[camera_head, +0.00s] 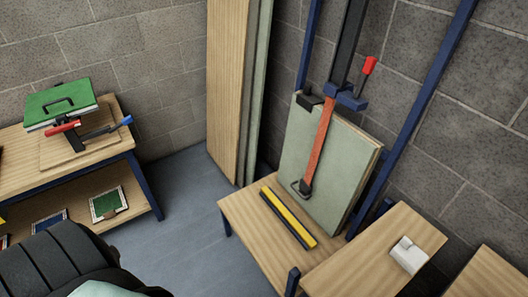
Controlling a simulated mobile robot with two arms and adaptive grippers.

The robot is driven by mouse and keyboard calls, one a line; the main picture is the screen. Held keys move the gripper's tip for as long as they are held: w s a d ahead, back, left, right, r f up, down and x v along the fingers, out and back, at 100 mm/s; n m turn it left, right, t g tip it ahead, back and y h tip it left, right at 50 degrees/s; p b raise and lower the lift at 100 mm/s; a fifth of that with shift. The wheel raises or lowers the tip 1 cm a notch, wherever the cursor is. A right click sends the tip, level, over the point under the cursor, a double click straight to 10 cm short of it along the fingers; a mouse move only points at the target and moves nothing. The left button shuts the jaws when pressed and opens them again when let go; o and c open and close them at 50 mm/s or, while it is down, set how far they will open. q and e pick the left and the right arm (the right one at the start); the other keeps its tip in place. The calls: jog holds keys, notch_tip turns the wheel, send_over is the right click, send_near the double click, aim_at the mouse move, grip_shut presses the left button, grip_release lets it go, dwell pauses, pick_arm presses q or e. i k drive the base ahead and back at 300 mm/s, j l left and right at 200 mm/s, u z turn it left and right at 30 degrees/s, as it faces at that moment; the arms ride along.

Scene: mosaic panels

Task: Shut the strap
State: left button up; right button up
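An orange-red strap (320,140) runs down the front of pale green panels (345,155) that lean upright on a wooden bench. Its upper end meets a blue bracket (346,97) on a dark upright post. Its lower end carries a dark metal end piece with a loop (301,187), near the panels' bottom edge. I cannot tell whether this end is fastened to anything. A lever with a red handle (369,65) sticks up beside the bracket. Neither of my grippers shows, and nothing of mine touches the strap.
A yellow and black bar (289,217) lies on the wooden bench (247,211) before the panels. A white block (408,255) sits on a wooden surface at right. Tall boards (228,90) lean behind. A workbench (105,148) holds a green panel (60,101). Floor (187,225) between is clear.

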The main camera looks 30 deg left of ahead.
aim_at(305, 186)
jog(key=u, duration=0.65)
jog(key=k+j+z, duration=0.1)
jog(key=j+z, duration=0.15)
jog(key=j, duration=0.15)
jog(key=k+j+z, duration=0.1)
jog(key=j+z, duration=0.15)
jog(key=j, duration=0.15)
jog(key=k+j+z, duration=0.25)
jog(key=j, duration=0.15)
jog(key=i, duration=0.1)
